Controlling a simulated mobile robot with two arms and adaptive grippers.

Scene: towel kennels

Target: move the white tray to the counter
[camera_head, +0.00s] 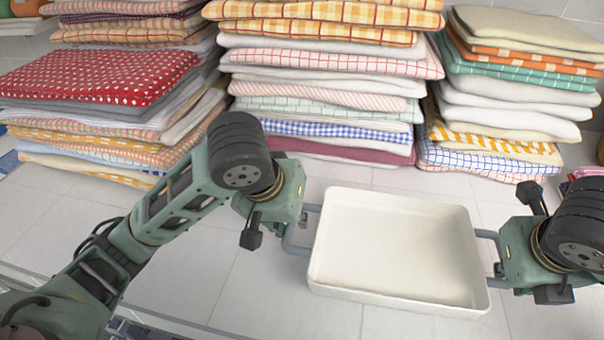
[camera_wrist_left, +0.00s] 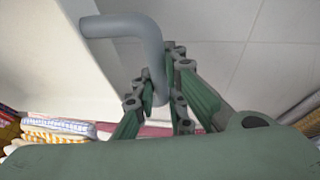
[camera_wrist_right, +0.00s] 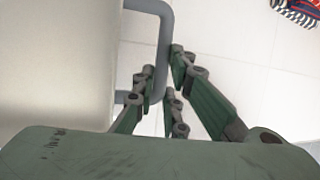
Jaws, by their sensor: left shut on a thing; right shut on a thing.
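The white tray (camera_head: 395,250) is an empty rectangular tray with a grey handle at each end, at the centre right of the head view. My left gripper (camera_head: 290,222) is shut on its left handle (camera_wrist_left: 120,26); the left wrist view shows the fingers (camera_wrist_left: 160,88) around the grey bar. My right gripper (camera_head: 497,262) is at the right handle (camera_head: 486,234), and the right wrist view shows its fingers (camera_wrist_right: 160,85) closed around that handle (camera_wrist_right: 163,30). The tray looks roughly level. The head view does not make clear whether its underside touches the tiled surface.
Tall stacks of folded towels stand behind the tray: a left stack (camera_head: 100,85), a middle stack (camera_head: 325,85) and a right stack (camera_head: 515,90). The pale tiled surface (camera_head: 230,285) is clear left of and in front of the tray. A metal edge (camera_head: 180,325) runs along the lower left.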

